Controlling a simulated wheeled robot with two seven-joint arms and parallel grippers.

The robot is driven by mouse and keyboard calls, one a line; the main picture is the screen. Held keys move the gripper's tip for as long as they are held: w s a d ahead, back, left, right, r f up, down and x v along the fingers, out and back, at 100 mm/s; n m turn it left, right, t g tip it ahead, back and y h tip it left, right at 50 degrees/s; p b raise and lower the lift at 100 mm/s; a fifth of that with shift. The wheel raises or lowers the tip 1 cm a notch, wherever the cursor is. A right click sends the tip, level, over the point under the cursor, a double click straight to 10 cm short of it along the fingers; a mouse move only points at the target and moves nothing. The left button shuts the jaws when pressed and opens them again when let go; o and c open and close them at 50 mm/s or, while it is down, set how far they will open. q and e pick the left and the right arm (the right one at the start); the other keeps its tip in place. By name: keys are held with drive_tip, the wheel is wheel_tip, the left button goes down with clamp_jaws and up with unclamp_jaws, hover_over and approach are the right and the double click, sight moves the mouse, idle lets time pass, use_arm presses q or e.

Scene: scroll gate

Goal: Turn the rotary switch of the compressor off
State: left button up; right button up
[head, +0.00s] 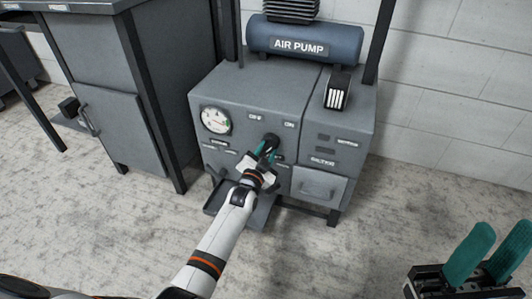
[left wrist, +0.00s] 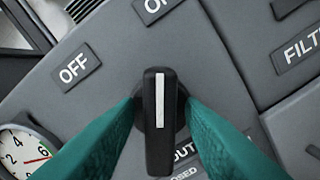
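The grey compressor (head: 250,85) stands against the wall. Its black rotary switch (head: 271,139) is on the front panel below the OFF and ON labels. In the left wrist view the switch (left wrist: 160,130) has a white line pointing up, toward the partly cut-off ON label (left wrist: 156,8); the OFF label (left wrist: 80,67) is to the left. My left gripper (head: 266,150) is at the switch, its teal fingers close on either side of the knob; they appear to grip it. My right gripper (head: 486,255) is open and empty at the lower right, away from the compressor.
A pressure gauge (head: 215,120) is left of the switch. A dark cabinet (head: 110,100) stands to the left. The floor in front is clear.

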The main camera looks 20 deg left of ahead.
use_arm(q)
clamp_jaws()
